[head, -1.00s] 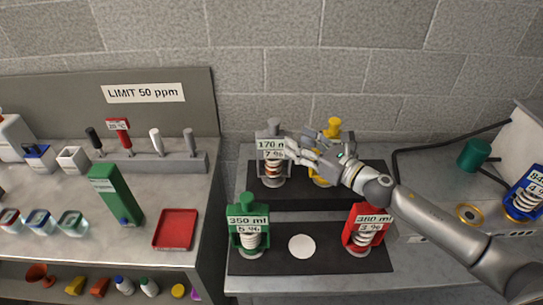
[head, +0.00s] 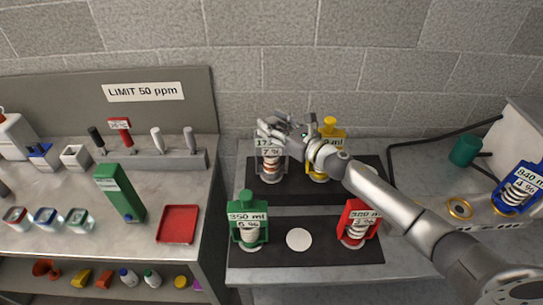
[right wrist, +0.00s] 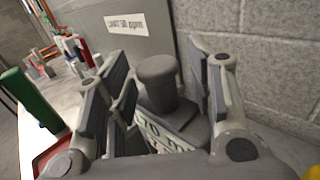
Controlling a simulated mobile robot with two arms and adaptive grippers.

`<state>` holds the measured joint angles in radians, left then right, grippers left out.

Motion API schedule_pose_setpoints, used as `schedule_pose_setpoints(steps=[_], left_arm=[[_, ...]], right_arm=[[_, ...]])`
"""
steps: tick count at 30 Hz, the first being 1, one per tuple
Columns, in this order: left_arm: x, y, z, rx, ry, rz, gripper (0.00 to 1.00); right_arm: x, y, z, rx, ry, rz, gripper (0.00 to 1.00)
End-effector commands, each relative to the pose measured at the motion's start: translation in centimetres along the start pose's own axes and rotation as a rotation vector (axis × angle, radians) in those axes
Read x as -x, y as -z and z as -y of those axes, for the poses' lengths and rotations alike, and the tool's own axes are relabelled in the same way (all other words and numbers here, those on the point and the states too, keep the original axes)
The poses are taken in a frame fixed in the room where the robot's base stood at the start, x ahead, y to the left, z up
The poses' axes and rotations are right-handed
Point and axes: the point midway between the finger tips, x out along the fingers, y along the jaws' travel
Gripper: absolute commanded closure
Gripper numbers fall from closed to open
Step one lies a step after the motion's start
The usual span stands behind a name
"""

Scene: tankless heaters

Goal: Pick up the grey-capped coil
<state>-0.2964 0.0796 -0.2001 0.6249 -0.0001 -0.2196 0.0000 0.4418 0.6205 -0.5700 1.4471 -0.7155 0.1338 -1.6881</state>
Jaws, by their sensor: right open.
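The grey-capped coil (head: 270,163) stands upright on the rear black step, with a label reading 7 %. Its cap is mostly hidden behind my right gripper in the head view. In the right wrist view the grey cap (right wrist: 158,82) shows between the open fingers. My right gripper (head: 273,130) is open around the cap, with a visible gap to the fingers; it also shows in the right wrist view (right wrist: 165,95). My left gripper is not in view.
The yellow coil (head: 329,135) stands close on the right, partly behind my right arm. The green coil (head: 248,212) and red coil (head: 359,222) stand on the front black mat (head: 300,260), a white disc (head: 299,239) between them. A red tray (head: 178,224) lies left.

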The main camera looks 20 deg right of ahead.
Motion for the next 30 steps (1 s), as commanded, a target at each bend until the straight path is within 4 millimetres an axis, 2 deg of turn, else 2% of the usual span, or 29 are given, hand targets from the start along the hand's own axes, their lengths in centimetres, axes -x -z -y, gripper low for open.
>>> schedule_pose_setpoints(steps=[3, 11, 22, 30], left_arm=[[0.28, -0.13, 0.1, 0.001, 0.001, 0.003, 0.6], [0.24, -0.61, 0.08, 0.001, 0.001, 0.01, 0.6], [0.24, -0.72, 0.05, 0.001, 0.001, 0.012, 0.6], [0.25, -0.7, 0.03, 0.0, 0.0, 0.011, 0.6]], right_arm=[[-0.7, -0.03, -0.02, 0.0, 0.0, -0.001, 0.51], [-0.8, 0.07, -0.03, 0.001, 0.0, -0.001, 0.51], [-0.78, 0.06, -0.02, 0.0, 0.0, -0.001, 0.98], [-0.77, 0.05, -0.02, 0.0, 0.0, -0.001, 1.0]])
